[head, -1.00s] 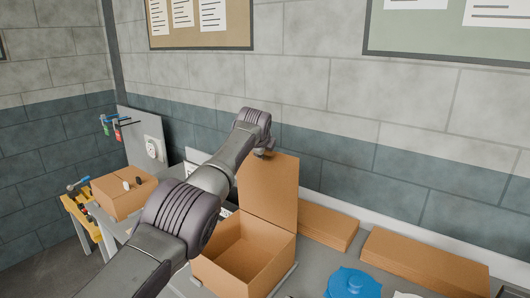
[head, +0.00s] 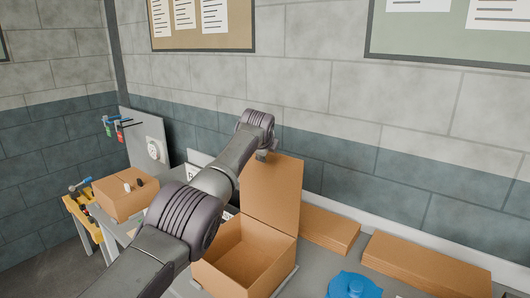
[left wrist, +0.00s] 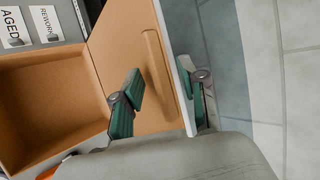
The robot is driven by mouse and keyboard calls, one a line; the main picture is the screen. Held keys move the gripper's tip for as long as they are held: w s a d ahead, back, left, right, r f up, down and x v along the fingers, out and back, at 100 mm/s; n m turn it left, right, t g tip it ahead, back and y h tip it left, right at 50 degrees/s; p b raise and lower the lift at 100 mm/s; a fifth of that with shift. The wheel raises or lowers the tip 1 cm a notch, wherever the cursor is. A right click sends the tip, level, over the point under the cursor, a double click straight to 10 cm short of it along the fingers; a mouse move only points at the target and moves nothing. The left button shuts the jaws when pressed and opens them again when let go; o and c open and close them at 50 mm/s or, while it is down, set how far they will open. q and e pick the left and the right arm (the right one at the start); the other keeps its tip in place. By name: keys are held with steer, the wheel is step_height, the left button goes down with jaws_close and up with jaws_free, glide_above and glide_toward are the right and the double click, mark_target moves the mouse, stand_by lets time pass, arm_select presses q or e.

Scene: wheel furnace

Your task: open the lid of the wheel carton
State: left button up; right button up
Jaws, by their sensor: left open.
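The wheel carton (head: 222,270) is an open brown cardboard box on the grey bench, and its visible inside looks empty. Its lid (head: 280,195) stands up nearly upright at the back. My left arm reaches in from the left, and its gripper is mostly hidden by the wrist and lid top in the head view. In the left wrist view, my left gripper (left wrist: 162,72) is open, with one finger over the lid's inner face (left wrist: 118,45) and the other beyond its edge. The carton's inside (left wrist: 45,105) shows at left. My right gripper is out of view.
Flat cardboard stacks (head: 328,228) (head: 420,268) lie right of the carton. A blue round object (head: 352,285) is in front of them. Another open carton (head: 125,200) stands at left by a yellow rack (head: 82,215). The wall (head: 400,165) is close behind.

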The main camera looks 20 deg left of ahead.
arm_select(q)
steer(key=shift+r, duration=0.1)
steer(key=v, duration=1.2)
stand_by(0.4)
